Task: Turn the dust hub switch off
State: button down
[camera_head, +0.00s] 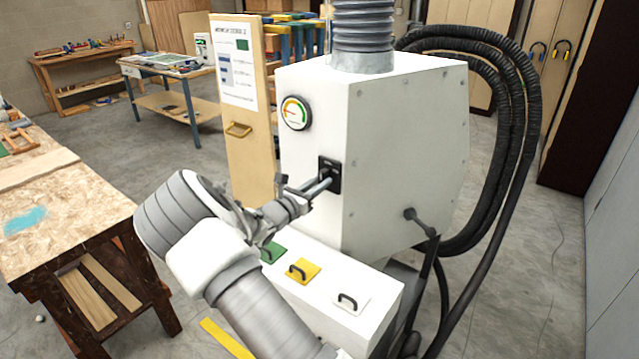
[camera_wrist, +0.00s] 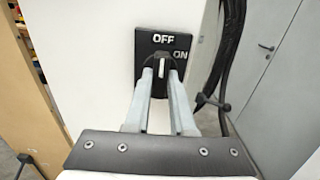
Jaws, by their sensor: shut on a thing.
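The dust hub (camera_head: 400,140) is a large white cabinet in the middle of the head view. Its switch (camera_head: 330,165) is a black plate with a rotary knob on the left-hand face, below the round gauge. In the wrist view the plate (camera_wrist: 164,42) reads OFF at the top and ON to the upper right. The black knob (camera_wrist: 160,84) has a white mark standing upright, pointing toward OFF. My gripper (camera_wrist: 161,76) is shut on the knob, one finger on each side. In the head view my gripper (camera_head: 322,186) reaches the switch from the left and partly covers it.
A white lower box (camera_head: 330,285) with green, yellow and white handled pads lies under my arm. Black hoses (camera_head: 515,130) hang on the right. A wooden panel (camera_head: 247,130) with a yellow handle stands left of the hub. A workbench (camera_head: 60,205) is at the left.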

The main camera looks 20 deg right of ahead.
jog(key=c, duration=0.8)
grip_release()
jog(key=shift+o, duration=0.2)
jog(key=b+v, duration=0.2)
jog(key=v, duration=1.5)
jog(key=shift+a, duration=0.25)
jog(key=shift+s, duration=0.15)
jog(key=s+d+r+m+g+y, duration=0.3)
jog(key=s+d+m+g+y, duration=0.45)
jog(key=s+m, duration=0.65)
jog(key=s+a+r+m+t+y, duration=0.1)
jog(key=s+a+r+m+y, duration=0.2)
jog(key=s, duration=0.5)
jog(key=s+a+r+m+t+y, duration=0.2)
jog(key=s+a+r+m+y, duration=0.1)
jog(key=s+m, duration=0.4)
notch_tip(320, 180, up, 3)
jog(key=shift+s+f+m+y, duration=0.25)
jog(key=shift+s+m+y, duration=0.15)
jog(key=shift+s+y, duration=0.55)
